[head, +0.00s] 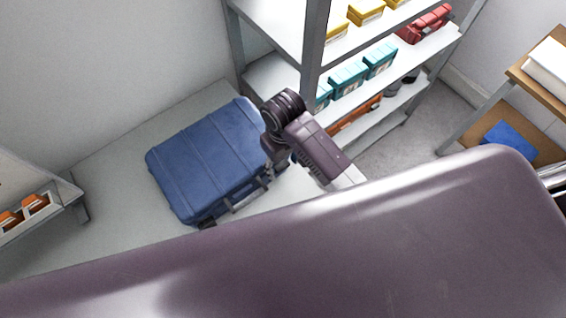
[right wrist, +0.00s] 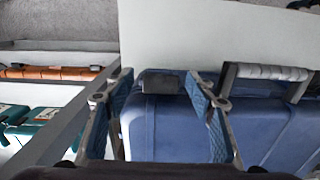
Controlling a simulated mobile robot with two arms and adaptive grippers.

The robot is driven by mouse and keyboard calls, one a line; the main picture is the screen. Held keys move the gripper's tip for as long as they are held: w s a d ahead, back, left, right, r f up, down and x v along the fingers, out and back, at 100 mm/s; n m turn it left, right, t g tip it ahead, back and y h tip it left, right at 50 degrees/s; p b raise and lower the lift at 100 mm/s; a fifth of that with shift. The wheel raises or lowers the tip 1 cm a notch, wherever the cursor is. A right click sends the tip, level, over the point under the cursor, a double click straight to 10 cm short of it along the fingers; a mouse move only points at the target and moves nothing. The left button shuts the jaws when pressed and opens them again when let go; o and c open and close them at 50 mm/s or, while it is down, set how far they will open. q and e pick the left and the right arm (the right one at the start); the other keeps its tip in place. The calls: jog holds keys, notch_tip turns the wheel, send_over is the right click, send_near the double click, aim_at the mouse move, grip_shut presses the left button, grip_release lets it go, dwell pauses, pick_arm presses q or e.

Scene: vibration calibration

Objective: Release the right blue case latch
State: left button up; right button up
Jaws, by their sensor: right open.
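The blue case (head: 205,155) lies flat and closed on a pale surface in the head view. My right gripper (head: 272,172) is at the right end of that side and hides the right latch there. In the right wrist view, the dark right latch (right wrist: 162,83) sits at the case's edge between the two open fingers of my right gripper (right wrist: 159,76). The fingers appear apart from the latch; contact cannot be told. My left gripper is not in view.
A metal shelf (head: 312,50) with yellow and teal boxes and a red case (head: 425,24) stands close behind my right arm. A wooden shelf (head: 545,70) is at the far right. Another shelf with orange items (head: 35,203) is at the left. The pale surface left of the case is clear.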

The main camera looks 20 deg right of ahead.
jog(key=shift+s+f, duration=0.1)
jog(key=shift+f, duration=0.1)
jog(key=shift+c, duration=1.1)
jog(key=c, duration=0.9)
jog(key=shift+c, duration=0.2)
